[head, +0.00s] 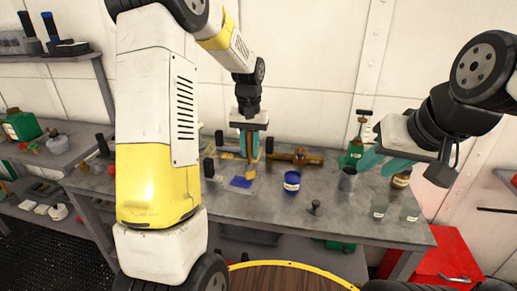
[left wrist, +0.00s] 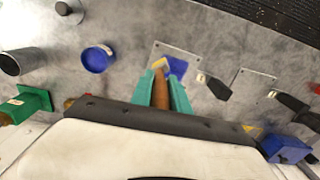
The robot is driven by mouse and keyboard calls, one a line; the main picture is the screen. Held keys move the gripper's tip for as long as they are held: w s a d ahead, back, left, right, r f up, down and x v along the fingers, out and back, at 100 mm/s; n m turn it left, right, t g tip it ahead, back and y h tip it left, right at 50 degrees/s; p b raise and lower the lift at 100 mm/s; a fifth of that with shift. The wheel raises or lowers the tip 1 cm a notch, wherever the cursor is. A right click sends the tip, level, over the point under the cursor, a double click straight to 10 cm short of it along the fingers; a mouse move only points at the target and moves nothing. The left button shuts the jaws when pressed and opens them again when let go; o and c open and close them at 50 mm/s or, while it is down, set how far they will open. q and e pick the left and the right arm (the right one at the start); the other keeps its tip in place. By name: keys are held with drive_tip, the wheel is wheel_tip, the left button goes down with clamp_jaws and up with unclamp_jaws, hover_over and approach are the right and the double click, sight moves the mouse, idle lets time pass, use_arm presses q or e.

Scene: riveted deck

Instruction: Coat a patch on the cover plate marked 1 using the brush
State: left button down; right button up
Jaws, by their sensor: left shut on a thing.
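My left gripper (head: 249,152) is shut on the brush, whose brown handle (left wrist: 161,90) stands between its teal fingers, pointing down. The brush's yellowish end (head: 250,174) is close above or touching a cover plate (left wrist: 188,50); I cannot tell which. A blue patch (head: 240,183) shows on this plate beside the brush end. The plate has a black handle (left wrist: 214,86). A second plate (left wrist: 250,82) with a black handle lies beside it. I cannot read the plates' numbers. My right gripper (head: 382,160) has its teal fingers apart, over the table's right side.
A blue pot (head: 291,184) with a label stands right of the plate. The table front between plate and knob is mostly clear.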

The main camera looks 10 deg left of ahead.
use_arm(q)
wheel_tip(320, 180, up, 4)
idle(0.5)
idle(0.4)
